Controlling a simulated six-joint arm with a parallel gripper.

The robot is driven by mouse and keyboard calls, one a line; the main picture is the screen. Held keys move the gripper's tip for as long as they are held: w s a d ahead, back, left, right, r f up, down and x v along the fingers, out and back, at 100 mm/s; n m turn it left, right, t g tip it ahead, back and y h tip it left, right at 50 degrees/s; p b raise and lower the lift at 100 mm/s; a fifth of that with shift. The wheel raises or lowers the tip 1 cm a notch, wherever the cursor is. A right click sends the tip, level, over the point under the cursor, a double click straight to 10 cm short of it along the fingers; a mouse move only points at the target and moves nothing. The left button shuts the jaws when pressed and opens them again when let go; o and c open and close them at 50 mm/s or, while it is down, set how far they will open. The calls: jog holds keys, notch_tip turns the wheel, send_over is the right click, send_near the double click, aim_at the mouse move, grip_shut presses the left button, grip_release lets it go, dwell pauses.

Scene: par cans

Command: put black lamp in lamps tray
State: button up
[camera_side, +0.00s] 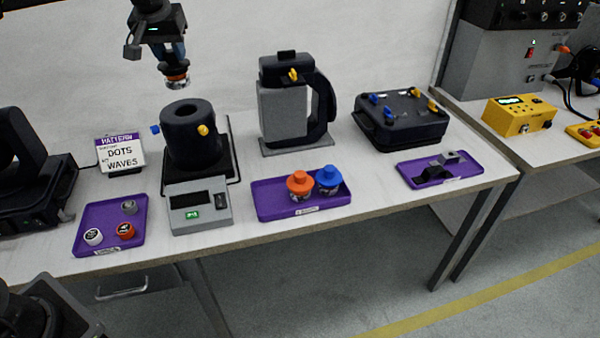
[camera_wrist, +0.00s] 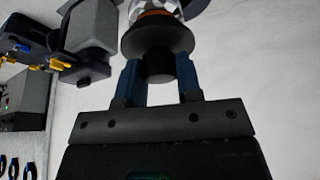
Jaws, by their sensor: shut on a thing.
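My gripper (camera_side: 173,56) hangs at the upper left in the side view. In the wrist view its two blue fingers (camera_wrist: 158,75) are shut on the black knob of the black lamp (camera_wrist: 157,40). The lamp has a wide black collar, a thin orange ring and a shiny faceted end; it also shows below my gripper in the side view (camera_side: 177,79). It hangs in the air above a black par can (camera_side: 188,143) with an open round top. A purple tray (camera_side: 262,204) at the middle front holds an orange lamp (camera_side: 299,184) and a blue lamp (camera_side: 328,179). Its label is unreadable.
A grey meter box (camera_side: 198,206) stands before the can. A purple tray (camera_side: 88,232) with three small discs is left; another (camera_side: 468,171) with grey and black parts is right. A tall lantern-like fixture (camera_side: 283,115) and a black case (camera_side: 400,118) stand behind.

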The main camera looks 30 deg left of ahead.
jog(key=d, duration=1.1)
notch_tip(320, 180, down, 18)
jog(key=f, duration=0.1)
jog(key=shift+w+d+f, duration=0.5)
jog(key=shift+d+f, duration=1.2)
jog(key=shift+f, duration=0.05)
jog(key=shift+w+d+f, duration=0.5)
jog(key=shift+d+f, duration=1.15)
jog(key=shift+f, duration=0.15)
jog(key=shift+w+d+f, duration=0.5)
jog(key=shift+d+f, duration=1.2)
jog(key=shift+f, duration=0.05)
jog(key=shift+f, duration=0.1)
jog(key=o, duration=1)
jog(key=shift+o, duration=0.2)
jog(key=v, duration=1.2)
